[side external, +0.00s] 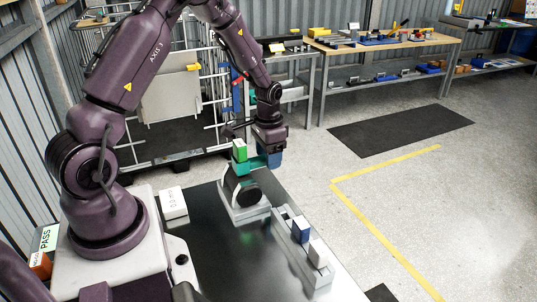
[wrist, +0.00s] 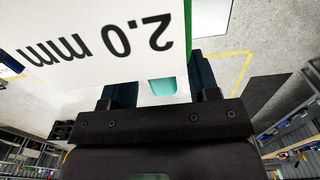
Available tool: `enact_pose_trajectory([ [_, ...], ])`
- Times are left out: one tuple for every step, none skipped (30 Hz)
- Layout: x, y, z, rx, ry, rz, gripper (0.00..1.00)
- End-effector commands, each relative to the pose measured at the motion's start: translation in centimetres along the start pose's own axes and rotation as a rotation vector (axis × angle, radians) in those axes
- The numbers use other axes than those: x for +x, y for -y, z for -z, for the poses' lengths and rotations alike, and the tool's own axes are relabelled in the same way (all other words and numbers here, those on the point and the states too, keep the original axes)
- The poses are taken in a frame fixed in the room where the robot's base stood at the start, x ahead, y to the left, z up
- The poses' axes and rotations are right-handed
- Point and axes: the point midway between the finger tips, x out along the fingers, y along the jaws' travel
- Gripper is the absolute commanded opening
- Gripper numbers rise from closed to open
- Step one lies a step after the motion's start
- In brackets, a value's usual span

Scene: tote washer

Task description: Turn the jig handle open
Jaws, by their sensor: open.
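The jig on the bench has a grey base (side external: 243,214) and a dark round body (side external: 241,187). A teal part (side external: 255,163), possibly its handle, is at the top of the jig. My gripper (side external: 268,157) is at this teal part, pointing down. In the wrist view the teal part (wrist: 162,87) shows between the two open dark blue fingers; I cannot tell whether they touch it. A green block with a white face (side external: 240,150) is beside the gripper.
A grey rack (side external: 322,284) with a blue block (side external: 300,231) and a whitish block (side external: 318,252) stands right of the jig. A white box marked "0.0 mm" (side external: 173,204) is to the left. The dark bench top (side external: 225,262) in front is clear.

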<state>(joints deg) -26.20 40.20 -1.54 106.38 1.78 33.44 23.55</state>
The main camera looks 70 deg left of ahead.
Motion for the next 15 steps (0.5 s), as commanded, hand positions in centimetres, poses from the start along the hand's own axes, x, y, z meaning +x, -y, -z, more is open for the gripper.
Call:
enact_pose_trajectory([
  [0.06,0.01,0.01,0.000,0.000,0.000,0.55],
  [0.06,0.01,0.01,0.000,0.000,0.000,0.55],
  [0.06,0.01,0.01,0.000,0.000,0.000,0.55],
  [0.05,0.01,0.01,0.000,0.000,0.001,0.55],
  [0.05,0.01,0.01,0.000,0.000,0.001,0.55],
  [0.04,0.01,0.01,0.000,0.000,0.000,0.55],
  [0.04,0.01,0.01,0.000,0.000,0.000,0.53],
  [0.04,0.01,0.01,0.000,0.000,0.000,0.46],
  [0.03,0.01,0.01,0.000,0.000,0.000,0.37],
  [0.03,0.01,0.01,0.000,0.000,0.000,0.30],
  [0.03,0.01,0.01,0.000,0.000,0.000,0.23],
  [0.03,0.01,0.01,0.000,0.000,0.000,0.14],
  [0.02,0.01,0.01,0.000,0.000,0.000,0.07],
  [0.02,0.01,0.01,0.000,0.000,0.000,0.00],
  [0.02,0.01,0.01,0.000,0.000,0.000,0.00],
])
